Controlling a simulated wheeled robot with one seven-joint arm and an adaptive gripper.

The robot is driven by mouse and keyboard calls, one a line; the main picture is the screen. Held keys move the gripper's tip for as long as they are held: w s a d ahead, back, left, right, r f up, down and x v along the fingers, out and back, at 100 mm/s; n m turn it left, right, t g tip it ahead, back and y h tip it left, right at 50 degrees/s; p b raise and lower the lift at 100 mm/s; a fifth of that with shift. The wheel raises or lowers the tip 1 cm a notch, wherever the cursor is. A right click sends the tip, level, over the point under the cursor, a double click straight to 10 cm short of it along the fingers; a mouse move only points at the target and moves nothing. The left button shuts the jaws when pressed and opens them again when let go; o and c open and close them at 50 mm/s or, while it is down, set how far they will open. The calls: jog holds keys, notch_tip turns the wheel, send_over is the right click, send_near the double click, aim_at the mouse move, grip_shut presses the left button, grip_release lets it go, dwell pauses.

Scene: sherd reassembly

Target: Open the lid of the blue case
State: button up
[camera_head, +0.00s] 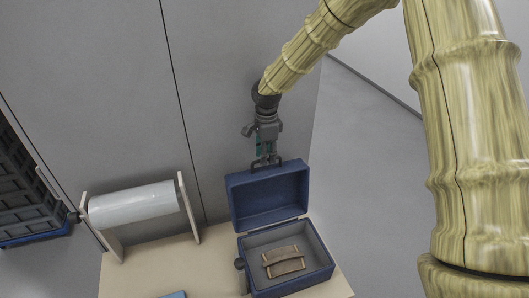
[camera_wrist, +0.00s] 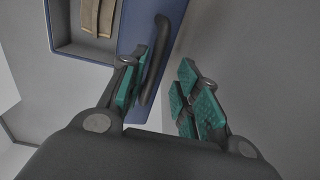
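The blue case (camera_head: 318,277) stands on the table with its lid (camera_head: 268,200) swung up, roughly upright, and its grey inside showing. The lid also shows in the wrist view (camera_wrist: 135,32), with its dark handle (camera_wrist: 157,62) on it. My gripper (camera_head: 267,156) is at the top edge of the lid, by the handle. In the wrist view its teal-padded fingers (camera_wrist: 163,92) are apart. The handle lies between them, close to the left finger, with a clear gap to the right finger. I cannot tell whether the left finger touches the handle.
Brown sherd-like pieces (camera_head: 284,262) lie inside the case. A pale roll on a wooden stand (camera_head: 133,204) is to the left of the case. A blue object (camera_head: 172,295) shows at the bottom edge. A dark crate (camera_head: 22,185) is at the far left. Some tabletop (camera_head: 185,262) is bare.

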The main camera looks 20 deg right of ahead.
jog(key=shift+s+r, duration=0.3)
jog(key=shift+s, duration=0.2)
jog(key=shift+s+r, duration=0.25)
jog(key=shift+s, duration=0.2)
jog(key=shift+s+r, duration=0.15)
jog(key=shift+s, duration=0.1)
jog(key=c, duration=0.4)
jog(key=shift+w+d+f, duration=0.1)
jog(key=shift+w+f, duration=0.15)
jog(key=shift+c, duration=1.4)
jog(key=shift+w+f, duration=0.35)
jog(key=shift+w, duration=0.1)
grip_shut()
jog(key=shift+s+r, duration=0.15)
jog(key=shift+s, duration=0.1)
jog(key=o, duration=0.7)
grip_release()
jog(key=shift+w+f, duration=0.1)
jog(key=shift+f, duration=0.15)
jog(key=shift+w, duration=0.2)
